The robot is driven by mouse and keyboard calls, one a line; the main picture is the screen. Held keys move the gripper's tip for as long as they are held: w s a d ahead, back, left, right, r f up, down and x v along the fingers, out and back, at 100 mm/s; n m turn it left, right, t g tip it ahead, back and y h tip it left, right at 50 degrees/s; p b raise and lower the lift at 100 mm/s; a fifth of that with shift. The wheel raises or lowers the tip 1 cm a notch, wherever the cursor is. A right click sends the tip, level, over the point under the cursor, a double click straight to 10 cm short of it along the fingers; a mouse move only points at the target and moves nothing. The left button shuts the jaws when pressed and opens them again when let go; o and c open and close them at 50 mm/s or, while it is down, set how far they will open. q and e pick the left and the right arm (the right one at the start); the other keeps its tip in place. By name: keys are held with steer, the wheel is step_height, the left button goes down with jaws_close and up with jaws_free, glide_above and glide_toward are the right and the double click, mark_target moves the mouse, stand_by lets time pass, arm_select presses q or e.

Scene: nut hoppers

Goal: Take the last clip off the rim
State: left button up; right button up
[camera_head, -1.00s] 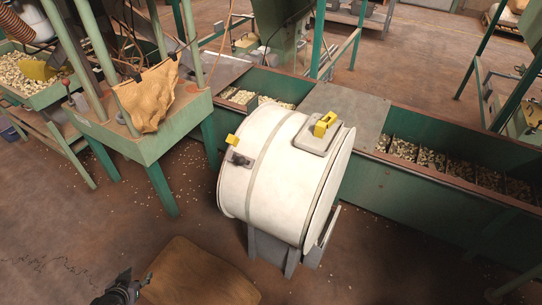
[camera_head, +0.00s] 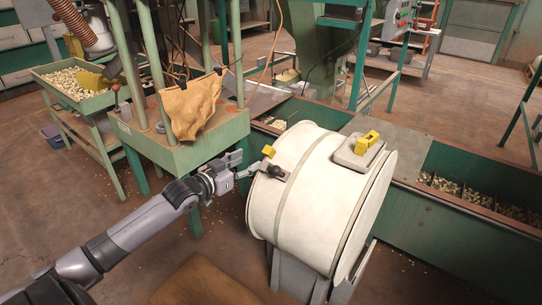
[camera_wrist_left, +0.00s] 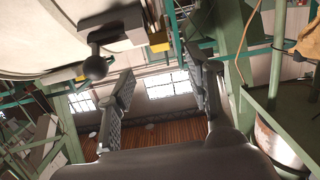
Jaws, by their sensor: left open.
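A brown sack (camera_head: 190,106) hangs at the top of the green stand (camera_head: 165,154). Small dark clip-like pieces show at its top edge, one at the right corner (camera_head: 219,71); they are too small to tell in detail. My left gripper (camera_head: 246,166) is open and empty, below and right of the sack, close to a black ball knob (camera_head: 276,171) on the white drum (camera_head: 305,200). In the left wrist view the open fingers (camera_wrist_left: 163,85) have nothing between them. The knob (camera_wrist_left: 95,67) is left of them and the sack (camera_wrist_left: 311,40) is at the right edge. My right gripper is not in view.
The drum has a yellow tab (camera_head: 268,151) near the knob and a yellow handle (camera_head: 368,139) on its hatch. A green trough (camera_head: 470,225) with nut bins runs behind it. A nut tray (camera_head: 75,84) stands at the left. Floor is open at the lower left.

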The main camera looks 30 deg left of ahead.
mark_target(266, 151)
arm_select(q)
steer(key=w, duration=0.2)
steer(key=w+b, duration=0.1)
steer(key=w, duration=0.1)
steer(key=w+f, duration=0.1)
steer(key=w, duration=0.2)
steer(key=shift+w+d+b, duration=0.1)
steer(key=shift+d+b, duration=0.2)
steer(key=shift+w+d+f+b, duration=0.1)
steer(key=shift+w+f+b, duration=0.1)
steer(key=shift+w, duration=0.55)
steer(key=shift+w+f+b, duration=0.1)
steer(key=shift+w+b, duration=0.15)
steer(key=shift+w, duration=0.55)
steer(key=shift+w+d+f+b, duration=0.1)
steer(key=shift+w+b, duration=0.1)
steer(key=shift+w, duration=0.55)
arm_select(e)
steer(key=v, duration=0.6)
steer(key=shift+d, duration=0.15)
arm_select(q)
steer(key=shift+c, duration=0.4)
steer(key=c, duration=1)
